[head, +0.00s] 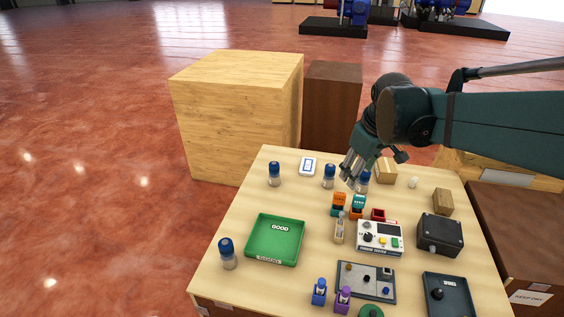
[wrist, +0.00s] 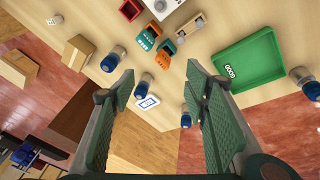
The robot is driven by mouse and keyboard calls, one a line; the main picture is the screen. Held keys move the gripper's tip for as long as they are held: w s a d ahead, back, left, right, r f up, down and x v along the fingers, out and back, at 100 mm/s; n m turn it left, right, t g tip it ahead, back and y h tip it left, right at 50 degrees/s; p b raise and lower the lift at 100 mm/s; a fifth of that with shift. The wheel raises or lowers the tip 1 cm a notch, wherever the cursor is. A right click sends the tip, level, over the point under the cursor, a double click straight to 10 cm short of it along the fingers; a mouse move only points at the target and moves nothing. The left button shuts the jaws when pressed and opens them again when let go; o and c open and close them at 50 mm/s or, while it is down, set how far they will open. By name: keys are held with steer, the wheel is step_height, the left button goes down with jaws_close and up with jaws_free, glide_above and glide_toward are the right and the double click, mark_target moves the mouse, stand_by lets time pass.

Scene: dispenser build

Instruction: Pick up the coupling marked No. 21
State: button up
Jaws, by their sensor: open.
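Several small cylinders with blue and clear-grey bodies, possibly the couplings, stand on the wooden table. In the head view one stands at the back left (head: 274,174), one near the back middle (head: 329,176), one partly behind my fingers (head: 363,182) and one at the front left (head: 228,254). No number is readable on any, so I cannot tell which is No. 21. My gripper (head: 351,172) is over the back of the table near the two middle cylinders. In the wrist view my gripper (wrist: 160,82) is open, with nothing held between its fingers.
A green tray marked GOOD (head: 301,243) lies at the left. Orange and teal blocks (head: 358,203), a white device (head: 380,240) and a dark box (head: 440,232) crowd the middle and right. A blue-bordered card (head: 307,166) lies at the back. Large wooden boxes (head: 236,115) stand behind.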

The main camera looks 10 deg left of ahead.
mark_target(275, 163)
steer(key=w+a+f+n+g+p, duration=0.1)
steer(key=w+a+f+n+p, duration=0.2)
steer(key=w+a, duration=0.3)
steer(key=w+a+f+n+g+p, duration=0.1)
steer(key=w+a+f+n+p, duration=0.3)
steer(key=a, duration=0.9)
steer(key=w+a+f+n+g+h+p, duration=0.1)
steer(key=w+a+f+n+p, duration=0.2)
steer(key=w+a+f, duration=0.3)
steer(key=shift+w+a+f+n+p, duration=0.1)
steer(key=shift+w+a+p, duration=0.2)
steer(key=shift+a, duration=0.5)
steer(key=shift+w+a+f+n+p, duration=0.15)
steer(key=shift+w+a, duration=0.2)
steer(key=shift+a, duration=0.4)
steer(key=shift+w+a+f+n+p, duration=0.1)
steer(key=shift+w+a+p, duration=0.2)
steer(key=shift+a, duration=0.5)
steer(key=shift+w+a+f+g, duration=0.1)
steer(key=shift+a+f+g, duration=0.2)
steer(key=shift+a+f, duration=0.15)
steer(key=shift+f, duration=1.25)
steer(key=shift+f, duration=0.1)
steer(key=shift+a+f+p, duration=0.1)
steer(key=shift+f+p, duration=0.65)
steer(key=shift+f, duration=1.75)
